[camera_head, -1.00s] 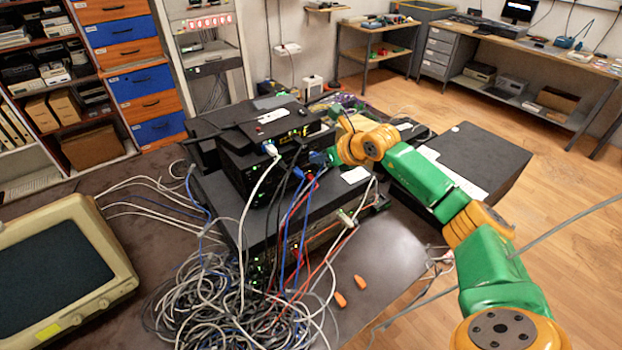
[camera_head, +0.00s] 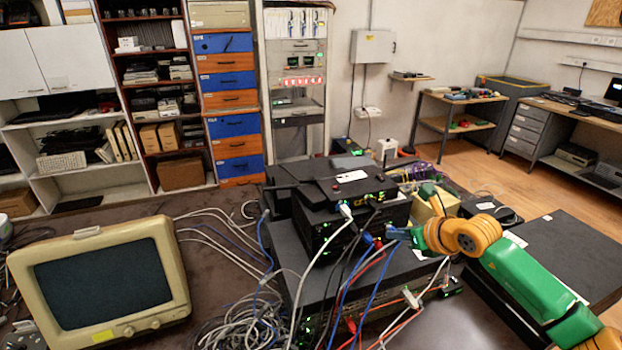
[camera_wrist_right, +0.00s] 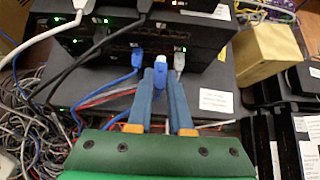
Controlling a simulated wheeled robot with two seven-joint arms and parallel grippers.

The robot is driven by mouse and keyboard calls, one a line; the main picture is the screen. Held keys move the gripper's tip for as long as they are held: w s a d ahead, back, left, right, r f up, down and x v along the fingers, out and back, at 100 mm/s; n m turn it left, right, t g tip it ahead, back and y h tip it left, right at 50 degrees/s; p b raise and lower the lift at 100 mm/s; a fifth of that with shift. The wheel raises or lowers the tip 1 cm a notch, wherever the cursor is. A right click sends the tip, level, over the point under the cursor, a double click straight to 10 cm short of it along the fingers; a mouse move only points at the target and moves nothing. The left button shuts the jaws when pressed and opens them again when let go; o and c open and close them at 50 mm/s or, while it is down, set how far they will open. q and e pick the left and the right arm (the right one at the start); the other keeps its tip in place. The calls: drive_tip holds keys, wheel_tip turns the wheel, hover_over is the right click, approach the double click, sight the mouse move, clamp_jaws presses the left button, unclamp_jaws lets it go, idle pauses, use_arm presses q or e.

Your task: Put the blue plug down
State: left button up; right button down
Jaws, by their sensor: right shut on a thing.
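My right gripper (camera_head: 392,234) is at the front of the stacked black network boxes (camera_head: 350,232). In the right wrist view its two blue-grey fingers (camera_wrist_right: 165,76) are closed around a blue plug (camera_wrist_right: 160,62) with a pale end, which sits between the fingertips. The plug is close to the front of the lower box; I cannot tell whether it touches it. Another blue plug (camera_wrist_right: 138,57) with a blue cable is just left of it, and a grey plug (camera_wrist_right: 179,61) is just right. My left gripper is not in view.
A tangle of grey and blue cables (camera_head: 235,325) lies left of the boxes. A beige monitor (camera_head: 100,280) stands at the left. A pale yellow box (camera_head: 436,204) is behind my right gripper, and a large dark case (camera_head: 560,250) is at the right.

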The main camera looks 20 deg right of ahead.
drive_tip(key=s+a+r+n+g+y, duration=0.1)
drive_tip(key=s+a+n+g+y, duration=0.1)
drive_tip(key=s+a+n, duration=0.3)
drive_tip(key=s+a+r+n+g+y, duration=0.2)
drive_tip(key=s+a+n+y, duration=0.3)
drive_tip(key=s+a, duration=0.7)
drive_tip(key=s, duration=0.3)
drive_tip(key=shift+a, duration=0.2)
drive_tip(key=shift+w+a, duration=0.1)
